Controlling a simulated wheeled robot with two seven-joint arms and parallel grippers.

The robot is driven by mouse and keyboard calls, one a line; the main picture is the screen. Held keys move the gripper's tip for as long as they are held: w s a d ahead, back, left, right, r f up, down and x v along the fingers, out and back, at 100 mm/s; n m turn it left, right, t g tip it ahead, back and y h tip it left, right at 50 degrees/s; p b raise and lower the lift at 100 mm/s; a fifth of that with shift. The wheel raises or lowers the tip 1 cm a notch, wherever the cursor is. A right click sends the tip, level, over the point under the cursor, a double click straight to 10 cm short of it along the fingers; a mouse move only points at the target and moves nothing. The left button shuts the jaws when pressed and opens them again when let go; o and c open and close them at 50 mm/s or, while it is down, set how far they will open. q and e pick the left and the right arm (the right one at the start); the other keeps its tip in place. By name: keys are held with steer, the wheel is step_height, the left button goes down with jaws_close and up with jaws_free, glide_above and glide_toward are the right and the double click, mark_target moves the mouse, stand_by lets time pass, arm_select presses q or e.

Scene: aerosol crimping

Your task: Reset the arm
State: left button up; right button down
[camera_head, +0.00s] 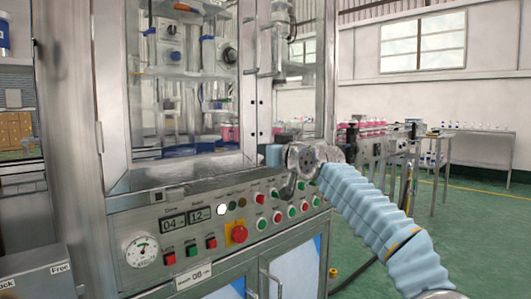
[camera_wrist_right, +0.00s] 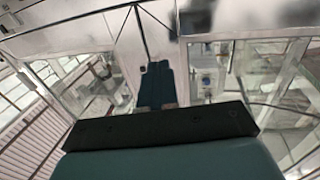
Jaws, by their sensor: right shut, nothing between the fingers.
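My right arm, in a pale blue ribbed sleeve, reaches in from the lower right of the head view. Its right gripper (camera_head: 273,155) is in front of the crimping machine's cabinet (camera_head: 185,182), just above the sloped control panel (camera_head: 150,222). In the right wrist view the gripper's teal fingers (camera_wrist_right: 156,84) are together, with nothing between them. They point towards the metal frame between the glass doors. I cannot tell whether they touch it. My left gripper is not in view.
The panel carries a red emergency stop button (camera_head: 239,233), a round gauge (camera_head: 140,249) and several coloured buttons. A conveyor with pink bottles (camera_head: 372,125) stands behind on the right. A grey box (camera_head: 38,272) is at the lower left. Green floor (camera_head: 470,225) is open at right.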

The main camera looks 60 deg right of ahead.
steer(key=s+a+b, duration=0.1)
steer(key=s+a, duration=0.1)
steer(key=s, duration=0.6)
steer(key=shift+s+a+f, duration=0.15)
steer(key=shift+s+a, duration=0.05)
steer(key=shift+s, duration=0.15)
